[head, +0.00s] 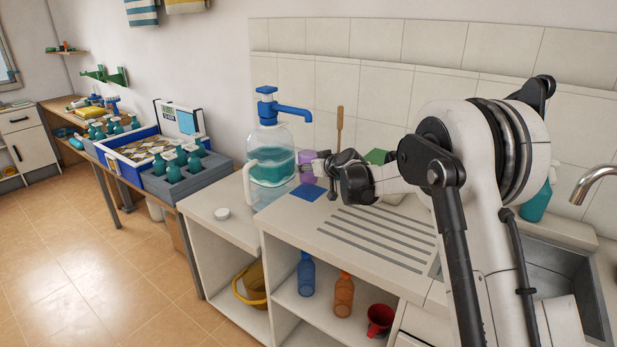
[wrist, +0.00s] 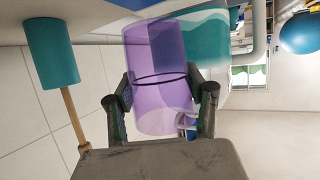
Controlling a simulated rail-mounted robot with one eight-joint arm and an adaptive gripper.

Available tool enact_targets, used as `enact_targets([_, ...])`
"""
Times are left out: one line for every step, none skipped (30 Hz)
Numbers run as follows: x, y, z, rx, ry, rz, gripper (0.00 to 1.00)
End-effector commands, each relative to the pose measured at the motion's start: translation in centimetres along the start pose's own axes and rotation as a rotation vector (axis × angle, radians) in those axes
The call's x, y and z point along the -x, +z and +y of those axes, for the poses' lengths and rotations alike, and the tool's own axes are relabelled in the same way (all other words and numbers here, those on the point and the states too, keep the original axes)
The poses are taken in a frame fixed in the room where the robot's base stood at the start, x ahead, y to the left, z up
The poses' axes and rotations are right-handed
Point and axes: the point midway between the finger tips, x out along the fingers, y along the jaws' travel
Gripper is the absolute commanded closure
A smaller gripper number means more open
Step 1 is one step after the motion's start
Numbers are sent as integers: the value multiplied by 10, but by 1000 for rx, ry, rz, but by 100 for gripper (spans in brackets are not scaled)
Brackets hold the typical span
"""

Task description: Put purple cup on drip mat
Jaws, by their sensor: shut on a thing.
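The purple cup (head: 306,166) is see-through and is held between the fingers of my gripper (head: 322,167), beside the big water jug. In the wrist view the cup (wrist: 160,112) fills the space between both fingers of my gripper (wrist: 161,80). A flat blue square, the drip mat (head: 308,192), lies on the counter just below and in front of the cup in the head view. I cannot tell whether the cup's base touches the mat. My gripper hides part of the cup in the head view.
The water jug (head: 271,165) with a blue pump stands close left of the cup. A wooden handle (head: 340,125) rises behind my gripper, from a teal holder (wrist: 52,50). The ribbed drainboard (head: 375,240) is clear.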

Motion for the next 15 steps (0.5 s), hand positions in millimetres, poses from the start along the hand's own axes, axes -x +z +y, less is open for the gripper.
enact_targets([-2, 4, 0, 0, 0, 0, 72])
enact_targets([-3, 7, 0, 0, 0, 0, 72])
enact_targets([-5, 12, 0, 0, 0, 0, 72])
enact_targets([-6, 15, 0, 0, 0, 0, 72])
enact_targets([-8, 19, 0, 0, 0, 0, 72])
enact_targets([-10, 25, 0, 0, 0, 0, 72])
enact_targets([-12, 28, 0, 0, 0, 0, 72])
enact_targets([-13, 32, 0, 0, 0, 0, 72])
enact_targets([-14, 34, 0, 0, 0, 0, 72])
enact_targets([-15, 35, -1, 0, 0, 0, 72])
enact_targets([-15, 36, -1, 0, 0, 0, 72])
enact_targets([-15, 36, -1, 0, 0, 0, 72])
enact_targets([-15, 35, -1, 0, -1, 0, 72])
enact_targets([-15, 35, -1, 0, -1, 0, 72])
enact_targets([-15, 35, -1, 0, -1, 0, 72])
